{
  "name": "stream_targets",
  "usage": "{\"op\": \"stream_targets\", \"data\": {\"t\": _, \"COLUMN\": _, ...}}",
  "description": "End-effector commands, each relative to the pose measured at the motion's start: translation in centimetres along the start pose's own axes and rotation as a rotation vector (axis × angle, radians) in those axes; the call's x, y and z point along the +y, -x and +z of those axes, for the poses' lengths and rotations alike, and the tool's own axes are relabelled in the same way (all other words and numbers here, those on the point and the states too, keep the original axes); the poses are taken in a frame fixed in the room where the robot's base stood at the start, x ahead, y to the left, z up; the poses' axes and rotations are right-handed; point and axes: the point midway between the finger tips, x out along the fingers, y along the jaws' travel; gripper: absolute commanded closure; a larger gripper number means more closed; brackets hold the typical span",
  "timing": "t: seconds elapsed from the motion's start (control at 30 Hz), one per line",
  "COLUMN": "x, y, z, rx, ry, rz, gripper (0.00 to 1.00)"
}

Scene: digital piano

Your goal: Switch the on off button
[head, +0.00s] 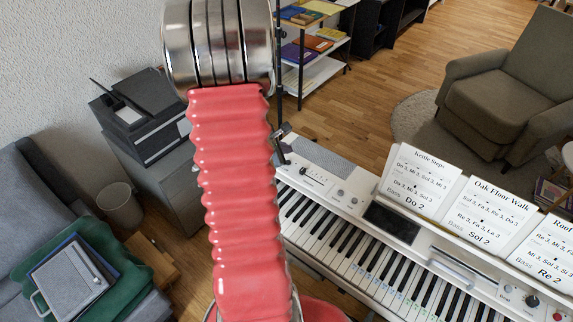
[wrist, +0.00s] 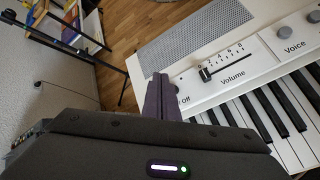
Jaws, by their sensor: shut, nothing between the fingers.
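The white digital piano (head: 352,188) stands at the right in the head view. Its left end panel (wrist: 165,48) fills the upper right of the wrist view. My gripper (wrist: 157,80) is shut and empty, its dark fingers over the panel's left part. The printed word "Off" (wrist: 183,99) shows just right of the fingertips. The on off button itself is mostly or wholly hidden by the fingers; I cannot tell whether they touch it. In the head view my pink arm hides much of the piano's left end.
The volume slider (wrist: 205,74) lies close right of the fingers, with the Voice knobs (wrist: 281,30) beyond it. A speaker grille (wrist: 208,26) is behind. Song sheets (head: 420,182) stand on the piano. A grey cabinet with a printer (head: 140,115) is at the left.

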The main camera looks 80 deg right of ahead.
Motion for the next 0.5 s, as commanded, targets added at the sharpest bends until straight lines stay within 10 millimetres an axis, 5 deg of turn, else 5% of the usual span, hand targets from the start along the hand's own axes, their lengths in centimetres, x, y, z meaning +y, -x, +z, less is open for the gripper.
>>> {"op": "stream_targets", "data": {"t": 0.5, "x": 1.5, "y": 2.1, "z": 1.5, "rx": 0.001, "ry": -0.001, "rz": 0.000, "gripper": 1.00}}
